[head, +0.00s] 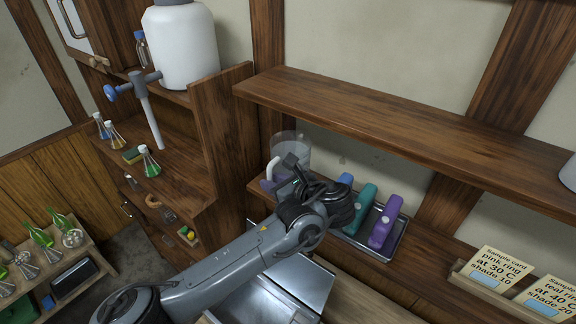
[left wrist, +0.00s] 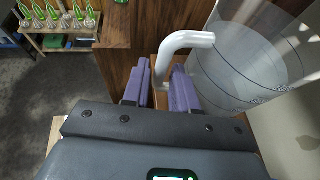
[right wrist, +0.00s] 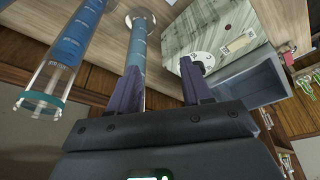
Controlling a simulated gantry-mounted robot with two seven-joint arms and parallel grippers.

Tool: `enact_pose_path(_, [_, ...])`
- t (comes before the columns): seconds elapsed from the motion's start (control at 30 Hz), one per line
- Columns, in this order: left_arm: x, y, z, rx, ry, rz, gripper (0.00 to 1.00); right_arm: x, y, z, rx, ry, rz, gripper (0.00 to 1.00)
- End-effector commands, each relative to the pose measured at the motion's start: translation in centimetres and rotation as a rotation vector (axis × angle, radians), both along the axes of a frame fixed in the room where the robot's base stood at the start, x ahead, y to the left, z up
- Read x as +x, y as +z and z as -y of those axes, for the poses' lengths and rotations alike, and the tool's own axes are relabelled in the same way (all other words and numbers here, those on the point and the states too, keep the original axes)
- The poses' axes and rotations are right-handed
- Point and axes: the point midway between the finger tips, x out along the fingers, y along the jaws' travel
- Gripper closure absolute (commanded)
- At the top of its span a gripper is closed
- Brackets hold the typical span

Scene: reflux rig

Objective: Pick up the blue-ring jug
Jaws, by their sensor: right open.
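The clear jug (head: 293,150) with a white handle stands at the left end of the counter in the head view, partly hidden behind my left gripper (head: 274,180). In the left wrist view the jug (left wrist: 250,70) fills the upper right, with thin dark marks on its wall. No blue ring can be made out on it. Its white handle (left wrist: 188,40) bends down between the two purple fingers of my left gripper (left wrist: 161,72), which are apart with gaps beside the handle. My right gripper (right wrist: 160,80) is open and empty in the right wrist view.
A metal tray with blue (head: 346,180), teal (head: 363,207) and purple (head: 385,226) bottles is right of the jug. A wooden shelf (head: 400,125) overhangs the counter. Blue tubes (right wrist: 75,55) show near my right gripper. Sample cards (head: 497,268) stand at right.

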Motion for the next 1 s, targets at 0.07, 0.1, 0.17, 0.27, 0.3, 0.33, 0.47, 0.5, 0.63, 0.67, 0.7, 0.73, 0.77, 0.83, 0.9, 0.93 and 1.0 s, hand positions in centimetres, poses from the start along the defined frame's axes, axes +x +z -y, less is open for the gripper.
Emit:
enact_pose_path(0.07, [0.7,-0.2,-0.5,0.0,0.001,-0.002,0.73,0.0,0.6,0.0,0.001,-0.001,0.001,0.51])
enact_pose_path(0.1, [1.0,-0.4,-0.7,0.0,0.0,-0.002,0.73,0.0,0.7,0.0,0.001,-0.001,0.001,0.51])
enact_pose_path(0.17, [1.3,-0.6,-1.0,-0.001,-0.001,-0.002,0.73,0.0,0.8,0.0,0.001,-0.001,0.001,0.51])
enact_pose_path(0.27, [1.5,-0.8,-1.1,-0.001,-0.002,0.0,0.73,0.0,0.8,0.0,0.001,-0.001,0.001,0.51])
enact_pose_path(0.3, [1.5,-0.8,-1.1,-0.001,-0.002,0.0,0.73,0.0,0.8,0.0,0.001,-0.001,0.001,0.51])
enact_pose_path(0.33, [1.5,-0.8,-1.1,-0.001,-0.002,0.0,0.73,0.0,0.8,0.0,0.001,-0.001,0.001,0.51])
enact_pose_path(0.47, [1.5,-0.8,-1.1,-0.001,-0.002,0.0,0.73,0.0,0.8,0.0,0.0,0.0,0.001,0.51])
enact_pose_path(0.5, [1.5,-0.8,-1.1,-0.001,-0.002,0.0,0.77,0.0,0.8,0.0,0.0,0.0,0.001,0.51])
enact_pose_path(0.63, [1.5,-0.8,-1.1,-0.002,-0.002,-0.001,0.97,0.0,0.8,0.1,-0.003,0.002,0.0,0.51])
enact_pose_path(0.67, [1.5,-0.8,-1.1,-0.002,-0.002,-0.001,1.0,0.0,0.8,0.1,-0.004,0.002,0.001,0.51])
enact_pose_path(0.7, [1.5,-0.8,-1.1,-0.002,-0.002,-0.001,1.0,0.0,0.8,0.1,-0.004,0.004,0.001,0.51])
enact_pose_path(0.73, [1.5,-0.8,-1.1,-0.002,-0.002,-0.001,1.0,0.0,0.8,0.1,-0.005,0.004,0.001,0.51])
enact_pose_path(0.77, [1.5,-0.8,-1.1,-0.002,-0.002,-0.001,1.0,0.0,0.8,0.1,-0.007,0.004,0.001,0.51])
enact_pose_path(0.83, [1.5,-0.8,-1.1,-0.002,-0.002,-0.001,1.0,0.0,0.7,0.2,-0.008,0.005,0.001,0.51])
enact_pose_path(0.9, [1.5,-0.8,-1.1,-0.002,-0.002,-0.001,1.0,0.0,0.7,0.2,-0.008,0.006,0.001,0.51])
enact_pose_path(0.93, [1.5,-0.8,-1.1,-0.002,-0.002,-0.001,1.0,0.0,0.8,0.2,-0.008,0.005,0.001,0.51])
enact_pose_path(1.0, [1.5,-0.8,-1.1,-0.002,-0.002,-0.001,1.0,0.0,0.8,0.2,-0.008,0.005,0.001,0.51])
